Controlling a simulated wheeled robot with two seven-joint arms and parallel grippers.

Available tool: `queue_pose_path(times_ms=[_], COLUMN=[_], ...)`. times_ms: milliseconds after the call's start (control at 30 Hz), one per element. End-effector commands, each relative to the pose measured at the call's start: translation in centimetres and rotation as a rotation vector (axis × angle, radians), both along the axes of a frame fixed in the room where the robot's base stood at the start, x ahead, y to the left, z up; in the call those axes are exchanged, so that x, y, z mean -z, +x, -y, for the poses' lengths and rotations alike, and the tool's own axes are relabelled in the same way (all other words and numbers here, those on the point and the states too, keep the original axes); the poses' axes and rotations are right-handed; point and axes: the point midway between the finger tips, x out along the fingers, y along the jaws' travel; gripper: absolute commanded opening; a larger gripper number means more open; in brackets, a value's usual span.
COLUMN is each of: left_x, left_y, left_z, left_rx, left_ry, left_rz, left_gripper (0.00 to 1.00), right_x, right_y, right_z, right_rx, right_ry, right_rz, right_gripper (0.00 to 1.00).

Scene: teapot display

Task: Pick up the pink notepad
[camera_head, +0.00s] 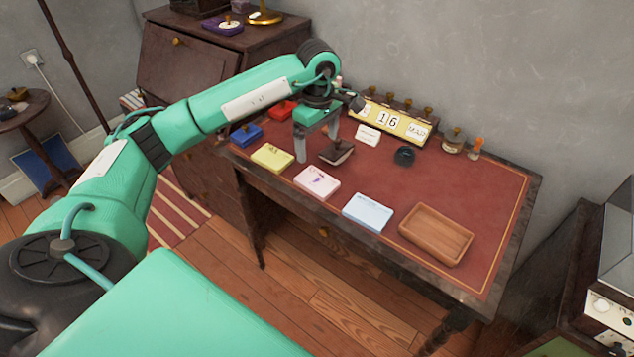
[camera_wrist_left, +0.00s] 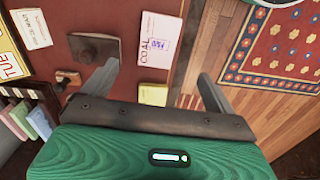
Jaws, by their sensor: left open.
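The pink notepad (camera_head: 317,182) lies flat near the front edge of the red-topped desk (camera_head: 475,190), between a yellow notepad (camera_head: 272,157) and a light blue one (camera_head: 367,212). My left gripper (camera_head: 317,148) is open and empty above the desk, pointing down, a little behind the pink notepad and apart from it. In the left wrist view the pink notepad (camera_wrist_left: 160,40) shows beyond the open fingers (camera_wrist_left: 158,70), with writing on it. The yellow notepad (camera_wrist_left: 153,94) shows between the fingers there. My right gripper is not in view.
A dark wooden blotter (camera_head: 337,151) stands close beside the fingers. Red (camera_head: 281,110) and blue (camera_head: 246,134) pads lie to the left. A calendar stand (camera_head: 393,121) is at the back, and a wooden tray (camera_head: 436,234) at the right front. The desk's right part is mostly clear.

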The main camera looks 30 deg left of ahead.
Motion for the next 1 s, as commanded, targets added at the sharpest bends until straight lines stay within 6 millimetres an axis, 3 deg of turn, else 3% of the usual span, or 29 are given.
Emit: queue_pose_path(times_ms=[300,600,900,1000], left_x=[6.1,8.0,12.2,12.6], left_y=[-0.1,0.0,0.3,0.3], left_z=[0.1,0.0,-0.4,-0.4], left_rx=[0.001,0.000,0.001,0.001], left_ry=[-0.004,-0.005,-0.006,-0.005], left_rz=[-0.005,-0.003,-0.003,-0.002], left_gripper=[0.91,0.91,0.91,0.91], right_x=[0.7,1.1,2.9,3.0], right_y=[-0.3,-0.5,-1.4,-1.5], right_z=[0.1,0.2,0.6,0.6], right_rx=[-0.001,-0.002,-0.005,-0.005], right_ry=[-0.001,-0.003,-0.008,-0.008], right_rz=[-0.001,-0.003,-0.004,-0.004], right_gripper=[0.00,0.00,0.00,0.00])
